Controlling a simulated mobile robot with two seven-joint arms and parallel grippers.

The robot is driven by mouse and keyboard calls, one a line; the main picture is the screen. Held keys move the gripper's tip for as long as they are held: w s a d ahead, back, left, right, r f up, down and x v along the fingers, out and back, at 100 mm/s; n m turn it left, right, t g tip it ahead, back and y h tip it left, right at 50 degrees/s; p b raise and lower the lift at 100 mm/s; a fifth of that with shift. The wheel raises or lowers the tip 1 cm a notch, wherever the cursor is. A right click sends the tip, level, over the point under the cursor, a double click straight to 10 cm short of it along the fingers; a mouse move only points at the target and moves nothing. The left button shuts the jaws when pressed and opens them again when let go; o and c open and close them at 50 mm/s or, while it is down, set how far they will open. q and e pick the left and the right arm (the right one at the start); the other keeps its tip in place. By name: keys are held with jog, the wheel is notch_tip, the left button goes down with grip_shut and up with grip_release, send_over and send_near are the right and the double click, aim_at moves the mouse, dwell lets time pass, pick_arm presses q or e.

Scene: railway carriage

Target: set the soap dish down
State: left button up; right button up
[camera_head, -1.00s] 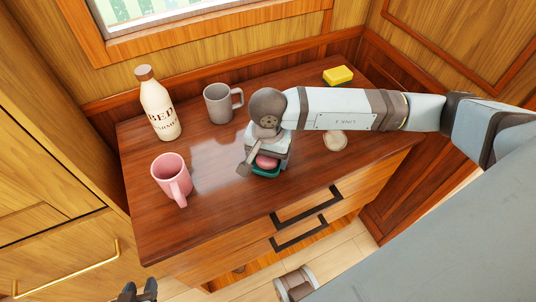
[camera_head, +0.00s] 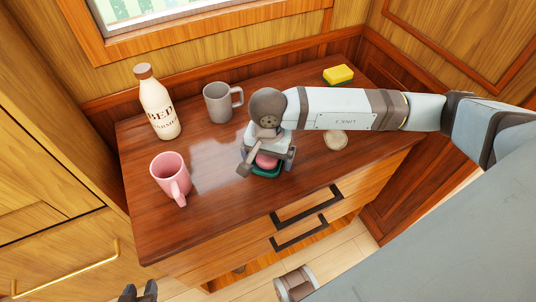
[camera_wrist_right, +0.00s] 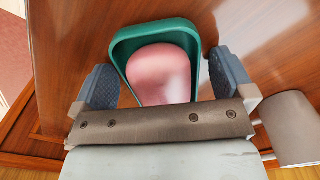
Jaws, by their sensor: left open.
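The green soap dish (camera_head: 265,173) with a pink soap (camera_head: 266,161) in it sits on the wooden cabinet top, near the front edge. In the right wrist view the dish (camera_wrist_right: 154,27) and soap (camera_wrist_right: 160,75) lie between the two fingers. My right gripper (camera_head: 267,163) is open around the dish, with a finger on either side and a narrow gap visible on the right side. The gripper and wrist hide part of the dish in the head view. My left gripper (camera_head: 138,292) is open and empty at the bottom edge, away from the cabinet.
A pink mug (camera_head: 170,177) stands left of the dish, with a cream bottle (camera_head: 159,107) and grey mug (camera_head: 217,104) behind. A yellow sponge (camera_head: 338,75) lies at the back right. A pale round object (camera_head: 336,140) lies under my right arm.

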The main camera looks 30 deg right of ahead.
pick_arm(q)
jog(key=shift+r, duration=0.15)
pick_arm(e)
jog(key=shift+r, duration=0.35)
pick_arm(q)
jog(key=shift+r+p, duration=0.1)
jog(key=shift+p, duration=0.2)
pick_arm(e)
notch_tip(320, 180, up, 13)
pick_arm(q)
jog(key=shift+w+r, duration=0.1)
jog(key=shift+r, duration=0.15)
pick_arm(e)
jog(key=c, duration=1.8)
pick_arm(q)
jog(key=shift+f, duration=0.2)
pick_arm(e)
grip_shut()
pick_arm(q)
jog(key=shift+r, duration=0.15)
